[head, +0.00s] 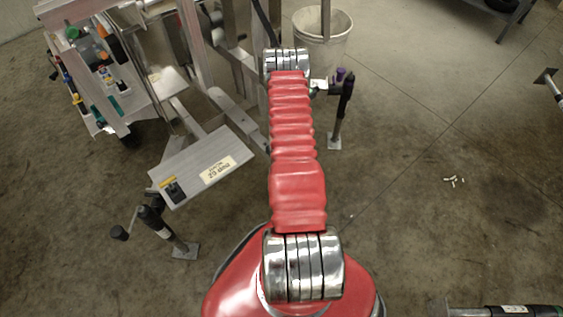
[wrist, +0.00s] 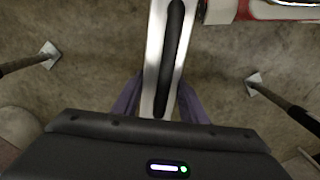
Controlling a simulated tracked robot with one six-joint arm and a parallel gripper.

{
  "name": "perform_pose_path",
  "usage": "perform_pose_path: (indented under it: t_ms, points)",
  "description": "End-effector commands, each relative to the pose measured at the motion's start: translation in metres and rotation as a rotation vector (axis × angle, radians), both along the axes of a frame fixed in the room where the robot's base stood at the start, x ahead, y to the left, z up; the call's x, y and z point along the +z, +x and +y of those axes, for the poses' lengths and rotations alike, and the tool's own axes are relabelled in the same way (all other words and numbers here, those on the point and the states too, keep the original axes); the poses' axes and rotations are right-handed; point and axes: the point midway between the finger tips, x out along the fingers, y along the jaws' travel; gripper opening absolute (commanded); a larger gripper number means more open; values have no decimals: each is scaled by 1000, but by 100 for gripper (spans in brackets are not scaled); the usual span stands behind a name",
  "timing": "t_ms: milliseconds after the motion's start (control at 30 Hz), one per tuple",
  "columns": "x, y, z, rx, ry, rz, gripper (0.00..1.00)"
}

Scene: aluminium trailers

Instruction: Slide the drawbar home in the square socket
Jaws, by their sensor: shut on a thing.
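The drawbar (wrist: 153,62) is a pale metal bar with a long black strip along it. It runs up the middle of the wrist view and out of its top edge. My gripper (wrist: 157,100) has purple fingers on both sides of the bar and is shut on it. In the head view my red arm reaches away and hides most of the gripper and bar; a small purple part shows beside the arm's far end. I cannot make out the square socket in either view.
An aluminium trailer frame (head: 203,165) with a labelled plate stands at the left, with a tool tray (head: 100,75) behind. Black jacks stand left (head: 155,222) and right (head: 345,100) of my arm. A white bucket (head: 325,45) is beyond. The floor at right is mostly clear.

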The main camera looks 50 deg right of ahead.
Motion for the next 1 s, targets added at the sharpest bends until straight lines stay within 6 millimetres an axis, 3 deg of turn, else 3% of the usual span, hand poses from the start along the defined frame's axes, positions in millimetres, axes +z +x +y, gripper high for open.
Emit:
perform_pose_path:
  t_ms: [1000]
  points:
    - [4, -3, -1, 0, -4, -3, 0]
